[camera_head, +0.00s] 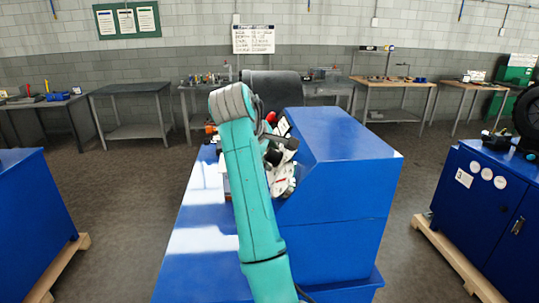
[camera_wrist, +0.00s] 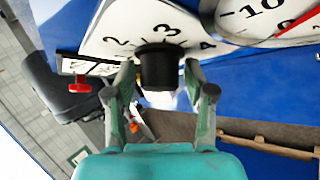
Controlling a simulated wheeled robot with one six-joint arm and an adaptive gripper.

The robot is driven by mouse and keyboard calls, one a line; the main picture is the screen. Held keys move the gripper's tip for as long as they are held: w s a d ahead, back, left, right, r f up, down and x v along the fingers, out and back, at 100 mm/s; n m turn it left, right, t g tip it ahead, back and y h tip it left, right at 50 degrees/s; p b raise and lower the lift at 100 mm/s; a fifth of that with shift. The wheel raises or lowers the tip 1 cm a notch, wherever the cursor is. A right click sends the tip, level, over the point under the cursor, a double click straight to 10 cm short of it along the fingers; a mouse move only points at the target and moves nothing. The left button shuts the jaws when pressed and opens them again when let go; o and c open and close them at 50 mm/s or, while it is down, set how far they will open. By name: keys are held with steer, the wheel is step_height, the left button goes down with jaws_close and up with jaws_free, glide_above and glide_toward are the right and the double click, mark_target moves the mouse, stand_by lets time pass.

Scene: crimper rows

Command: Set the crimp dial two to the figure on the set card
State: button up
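In the wrist view a white dial face (camera_wrist: 110,38) shows the figures 2, 3 and 4, with a round black knob (camera_wrist: 159,70) standing out from it. The 3 is just above the knob, as pictured. My gripper (camera_wrist: 159,72) has one finger on each side of the knob, with what look like thin gaps between. Any pointer mark on the knob is hidden. In the head view my teal arm covers my gripper and most of the panel. I cannot tell which card is the set card, nor read a figure on one.
A gauge (camera_wrist: 262,18) with a 10 and a red needle is close beside the dial. A red knob (camera_wrist: 80,85) sticks out at left. The blue cabinet (camera_head: 345,150) rises right of my arm. A white notice (camera_head: 253,39) hangs on the back wall, its text too small.

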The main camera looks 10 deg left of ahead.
steer(key=c, duration=0.7)
